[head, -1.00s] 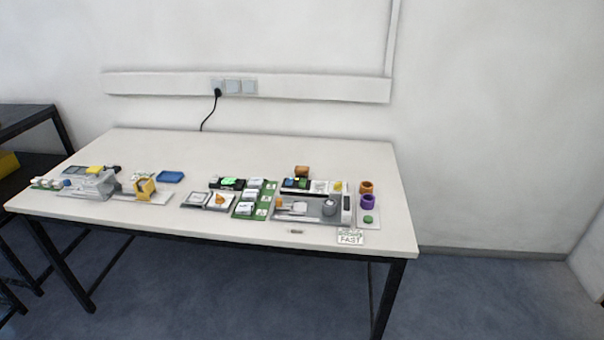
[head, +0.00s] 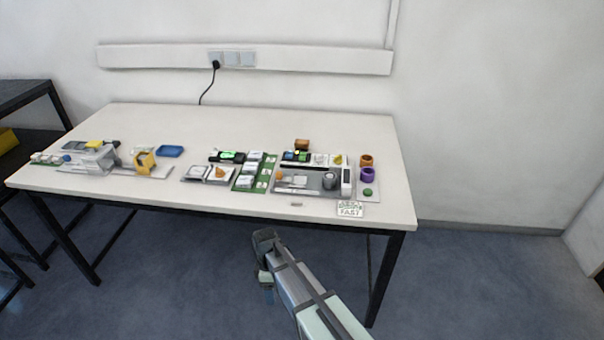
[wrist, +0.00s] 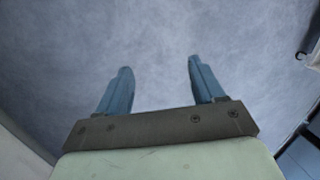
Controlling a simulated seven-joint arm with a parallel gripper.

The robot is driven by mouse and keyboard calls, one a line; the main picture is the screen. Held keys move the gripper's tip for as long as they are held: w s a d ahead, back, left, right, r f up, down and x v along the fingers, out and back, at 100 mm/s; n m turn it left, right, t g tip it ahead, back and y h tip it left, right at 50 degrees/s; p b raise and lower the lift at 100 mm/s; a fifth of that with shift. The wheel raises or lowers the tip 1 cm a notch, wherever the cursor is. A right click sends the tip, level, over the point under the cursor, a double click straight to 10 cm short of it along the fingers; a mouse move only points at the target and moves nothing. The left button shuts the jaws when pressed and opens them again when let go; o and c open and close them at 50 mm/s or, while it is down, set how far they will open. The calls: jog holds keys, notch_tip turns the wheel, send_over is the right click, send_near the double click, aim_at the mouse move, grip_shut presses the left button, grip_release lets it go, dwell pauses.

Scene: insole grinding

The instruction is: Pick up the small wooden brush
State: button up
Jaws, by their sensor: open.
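I cannot make out the small wooden brush for certain. A small pale brownish piece (head: 297,205) lies near the table's front edge, left of the white FAST sign, and is too small to identify. My gripper (wrist: 159,65) is open and empty in the wrist view, its two blue fingers apart over blue-grey floor. In the head view my arm reaches in from the bottom, and the gripper (head: 266,288) hangs in front of the table, below the level of its top.
The white table (head: 150,122) has a clear back strip. A grey tray (head: 312,191) with small parts, a green board (head: 246,184), purple and orange rings (head: 367,174), a blue tray (head: 170,151) and a clear grey device (head: 98,160) stand on it. The FAST sign (head: 350,209) is at the front edge.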

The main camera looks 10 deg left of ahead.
jog(key=w+a+r+n+y, duration=0.1)
jog(key=w+a+r+n, duration=0.15)
jog(key=a+r, duration=0.5)
jog(key=w+a+r+n, duration=0.1)
jog(key=a+r+n, duration=0.2)
jog(key=a+r, duration=0.45)
jog(key=w+a+r+y, duration=0.1)
jog(key=w+a+r, duration=0.5)
jog(key=a+r, duration=0.15)
notch_tip(320, 180, up, 15)
jog(key=m+t+h, duration=0.1)
jog(key=m+t, duration=0.1)
jog(key=m, duration=0.5)
send_over(302, 141)
jog(key=shift+n, duration=0.25)
jog(key=f, duration=0.8)
jog(key=shift+s+a+f, duration=0.15)
jog(key=shift+a+f, duration=0.05)
jog(key=shift+f, duration=0.05)
jog(key=shift+d+f, duration=0.2)
jog(key=shift+f, duration=2.35)
jog(key=c, duration=1.1)
